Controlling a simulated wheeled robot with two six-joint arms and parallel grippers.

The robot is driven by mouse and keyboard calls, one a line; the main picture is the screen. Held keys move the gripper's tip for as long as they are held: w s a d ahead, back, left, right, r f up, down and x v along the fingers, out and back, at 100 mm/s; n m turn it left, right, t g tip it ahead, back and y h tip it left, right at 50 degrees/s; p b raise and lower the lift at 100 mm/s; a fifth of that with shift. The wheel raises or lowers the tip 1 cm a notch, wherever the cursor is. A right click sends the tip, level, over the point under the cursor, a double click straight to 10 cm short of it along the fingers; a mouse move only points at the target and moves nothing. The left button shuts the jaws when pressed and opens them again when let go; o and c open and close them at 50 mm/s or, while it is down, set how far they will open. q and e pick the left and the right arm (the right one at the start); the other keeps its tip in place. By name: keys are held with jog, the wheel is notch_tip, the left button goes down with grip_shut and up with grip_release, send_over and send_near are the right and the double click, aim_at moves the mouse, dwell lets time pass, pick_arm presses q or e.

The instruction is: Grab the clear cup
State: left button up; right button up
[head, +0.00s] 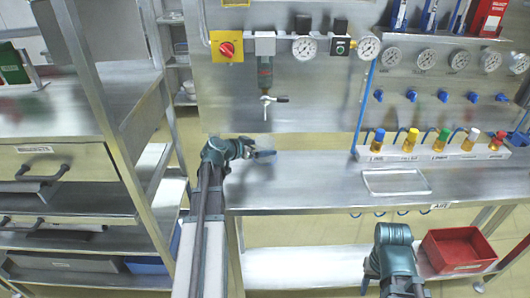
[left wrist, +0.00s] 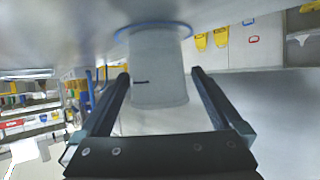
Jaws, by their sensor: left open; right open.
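A pale, translucent cup (left wrist: 160,75) with a blue ring at one end and a short dark mark shows in the left wrist view. Its ringed end meets a grey surface at the top of that picture. My left gripper (head: 264,154) is open, low over the left end of the metal bench (head: 310,190). In the left wrist view, the open fingers (left wrist: 160,95) lie on either side of the cup with a visible gap at each. I cannot make out the cup in the head view. My right arm shows at the lower right, but its fingers are not visible.
Gauges and valves (head: 304,48) line the panel behind. A red bin (head: 458,248) is on the lower shelf. Metal shelving (head: 70,180) stands at left.

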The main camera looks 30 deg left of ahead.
pick_arm(q)
jog(key=b+x, duration=0.2)
jog(key=x, duration=0.2)
jog(key=shift+w+d+f, duration=0.1)
jog(key=shift+f, duration=0.1)
jog(key=shift+w+d+f, duration=0.15)
jog(key=shift+w, duration=0.25)
jog(key=shift+c, duration=0.3)
